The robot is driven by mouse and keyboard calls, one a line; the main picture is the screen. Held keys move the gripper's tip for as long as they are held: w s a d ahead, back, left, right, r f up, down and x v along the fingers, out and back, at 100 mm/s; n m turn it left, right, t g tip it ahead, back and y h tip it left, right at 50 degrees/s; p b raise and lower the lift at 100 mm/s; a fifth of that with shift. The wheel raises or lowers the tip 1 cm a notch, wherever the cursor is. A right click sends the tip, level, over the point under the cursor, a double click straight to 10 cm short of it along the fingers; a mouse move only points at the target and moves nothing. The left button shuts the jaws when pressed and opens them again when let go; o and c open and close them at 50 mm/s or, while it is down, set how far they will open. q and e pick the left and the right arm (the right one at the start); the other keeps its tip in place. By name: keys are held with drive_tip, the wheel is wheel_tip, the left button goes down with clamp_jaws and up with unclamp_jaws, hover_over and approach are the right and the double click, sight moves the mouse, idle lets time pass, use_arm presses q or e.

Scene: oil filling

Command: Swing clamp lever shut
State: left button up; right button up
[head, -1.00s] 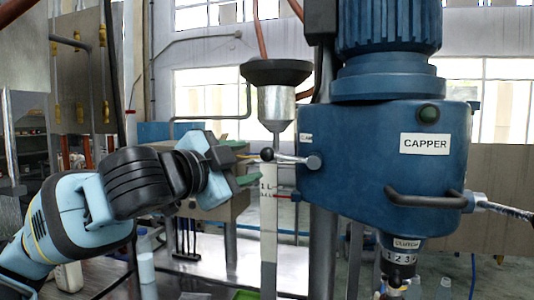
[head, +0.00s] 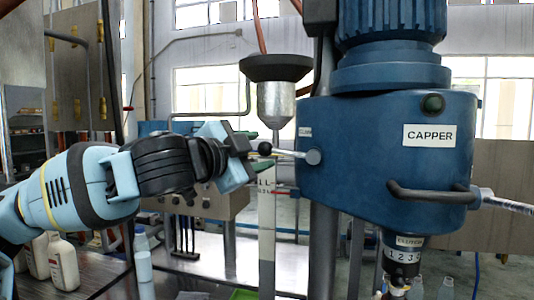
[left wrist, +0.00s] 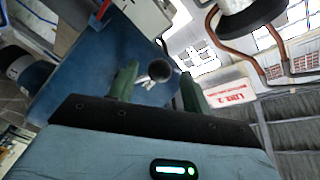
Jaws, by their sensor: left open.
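The clamp lever (head: 287,153) is a thin metal rod with a black ball knob (head: 265,148). It points left from a round pivot (head: 314,157) on the side of the blue capper (head: 380,160). My left gripper (head: 257,150) is open at the knob, coming from the left. In the left wrist view the knob (left wrist: 159,70) shows between the two green fingers, with a gap on each side. Whether a finger touches it I cannot tell. My right gripper is not in view.
A black funnel (head: 276,68) with a metal cone stands above and behind the lever, over a pale vertical post (head: 267,240). A black handle (head: 430,195) sticks out of the capper's front. White bottles (head: 63,262) stand at the lower left.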

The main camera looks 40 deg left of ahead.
use_arm(q)
drive_tip(key=shift+w+a, duration=0.15)
drive_tip(key=shift+w, duration=0.65)
drive_tip(key=shift+w+a, duration=0.1)
drive_tip(key=shift+w, duration=0.7)
drive_tip(key=c, duration=0.6)
